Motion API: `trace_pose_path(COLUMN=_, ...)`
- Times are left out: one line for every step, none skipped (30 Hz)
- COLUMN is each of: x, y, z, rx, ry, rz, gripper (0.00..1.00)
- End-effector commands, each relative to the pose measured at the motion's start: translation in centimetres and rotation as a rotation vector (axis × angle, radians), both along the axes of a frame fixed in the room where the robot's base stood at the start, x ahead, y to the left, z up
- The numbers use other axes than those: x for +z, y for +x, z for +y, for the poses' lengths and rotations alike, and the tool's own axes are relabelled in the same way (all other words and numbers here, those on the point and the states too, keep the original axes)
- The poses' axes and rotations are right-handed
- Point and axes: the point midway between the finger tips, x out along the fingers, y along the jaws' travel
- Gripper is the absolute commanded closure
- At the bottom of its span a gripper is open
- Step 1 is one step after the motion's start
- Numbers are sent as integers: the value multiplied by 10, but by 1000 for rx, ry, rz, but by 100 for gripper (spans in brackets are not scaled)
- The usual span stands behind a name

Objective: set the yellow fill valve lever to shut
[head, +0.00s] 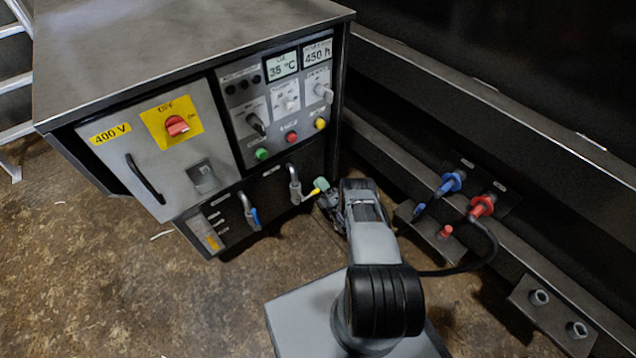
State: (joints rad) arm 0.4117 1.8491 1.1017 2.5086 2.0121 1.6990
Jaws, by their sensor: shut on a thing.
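The yellow fill valve lever (311,193) is on the lower front of the grey cabinet, at the grey pipe (294,184) on the right. It points out to the right and slightly up from the pipe, roughly level in the picture. My gripper (323,190) is shut on the lever's outer end, and its fingers and wrist hide part of that end. My arm reaches up to it from the lower right.
A blue lever (254,217) hangs down at a second pipe to the left. Above are a control panel with buttons (291,137) and a red switch (177,126). Blue (450,183) and red (482,206) hose couplings jut out at right. Floor at lower left is open.

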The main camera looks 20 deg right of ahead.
Motion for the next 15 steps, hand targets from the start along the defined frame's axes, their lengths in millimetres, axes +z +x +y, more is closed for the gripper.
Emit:
trace_pose_path(x=-1, y=1, z=1, rx=5, ry=4, rz=4, gripper=100)
trace_pose_path(x=-1, y=1, z=1, rx=5, ry=4, rz=4, gripper=100)
trace_pose_path(x=-1, y=1, z=1, rx=6, ry=4, rz=4, gripper=100)
trace_pose_path(x=-1, y=1, z=1, rx=6, ry=4, rz=4, gripper=100)
trace_pose_path(x=-1, y=1, z=1, rx=6, ry=3, rz=5, gripper=100)
trace_pose_path(x=-1, y=1, z=1, rx=6, ry=3, rz=5, gripper=100)
trace_pose_path(x=-1, y=1, z=1, rx=6, ry=3, rz=5, gripper=100)
trace_pose_path(x=-1, y=1, z=1, rx=5, ry=3, rz=5, gripper=100)
trace_pose_path(x=-1, y=1, z=1, rx=5, ry=2, rz=6, gripper=78)
trace_pose_path(x=-1, y=1, z=2, rx=5, ry=2, rz=6, gripper=76)
trace_pose_path(x=-1, y=1, z=2, rx=5, ry=2, rz=6, gripper=73)
trace_pose_path(x=-1, y=1, z=1, rx=4, ry=2, rz=5, gripper=69)
trace_pose_path(x=-1, y=1, z=1, rx=4, ry=2, rz=5, gripper=66)
trace_pose_path(x=-1, y=1, z=1, rx=3, ry=2, rz=5, gripper=63)
trace_pose_path(x=-1, y=1, z=1, rx=2, ry=1, rz=4, gripper=59)
